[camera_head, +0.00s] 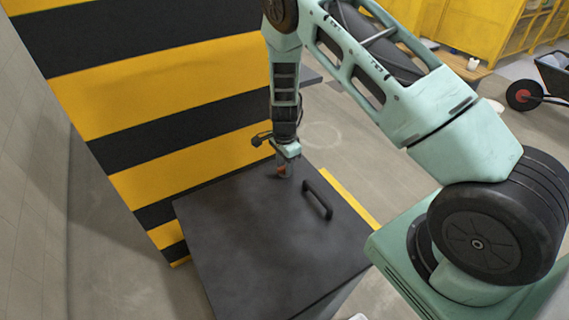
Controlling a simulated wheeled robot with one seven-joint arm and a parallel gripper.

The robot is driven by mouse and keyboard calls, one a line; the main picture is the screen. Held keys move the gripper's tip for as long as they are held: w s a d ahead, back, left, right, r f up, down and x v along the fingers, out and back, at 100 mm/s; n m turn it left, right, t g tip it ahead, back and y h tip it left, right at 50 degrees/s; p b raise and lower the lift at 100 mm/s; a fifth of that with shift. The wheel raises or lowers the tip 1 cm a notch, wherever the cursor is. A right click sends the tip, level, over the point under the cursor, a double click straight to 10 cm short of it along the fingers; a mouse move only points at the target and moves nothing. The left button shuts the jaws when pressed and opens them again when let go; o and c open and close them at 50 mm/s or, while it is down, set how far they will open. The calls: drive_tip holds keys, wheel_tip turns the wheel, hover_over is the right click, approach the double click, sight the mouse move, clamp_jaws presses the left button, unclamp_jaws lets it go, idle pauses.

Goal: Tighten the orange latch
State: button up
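A dark grey box (255,240) stands at the middle, with a flat lid and a black handle (318,199) on it. The small orange latch (281,170) shows at the far edge of the lid, left of the handle. My gripper (286,170) points down from my mint-green arm, with its fingertips right at the latch. The fingers partly hide the latch. The view is too small to tell whether the fingers are closed on it or only beside it.
A yellow-and-black striped panel (185,90) rises close behind and left of the box. A yellow floor line (350,198) runs along the box's right side. A wheelbarrow (545,82) and yellow structures (485,30) stand far back right. Grey floor is open behind the box.

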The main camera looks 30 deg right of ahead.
sight(284, 166)
drive_tip(key=shift+r, duration=0.1)
wheel_tip(284, 166, up, 17)
drive_tip(key=b, duration=0.1)
drive_tip(key=shift+b, duration=0.3)
drive_tip(key=shift+r, duration=0.1)
idle(0.5)
drive_tip(key=s+a+r+n+y, duration=0.1)
drive_tip(key=s+a+r+n, duration=0.2)
drive_tip(key=s+a+n, duration=0.4)
drive_tip(key=s+a+r+n+y, duration=0.1)
drive_tip(key=s+a+r+n, duration=0.25)
drive_tip(key=s+a, duration=0.4)
drive_tip(key=s+a+r+n, duration=0.2)
drive_tip(key=s+a+n, duration=0.1)
drive_tip(key=s+n, duration=0.4)
drive_tip(key=s+a+r+n+h, duration=0.1)
drive_tip(key=s+a+r+n, duration=0.1)
drive_tip(key=s+n, duration=0.5)
drive_tip(key=s+a, duration=0.1)
drive_tip(key=s, duration=0.2)
drive_tip(key=shift+s, duration=0.4)
drive_tip(key=shift+n, duration=0.25)
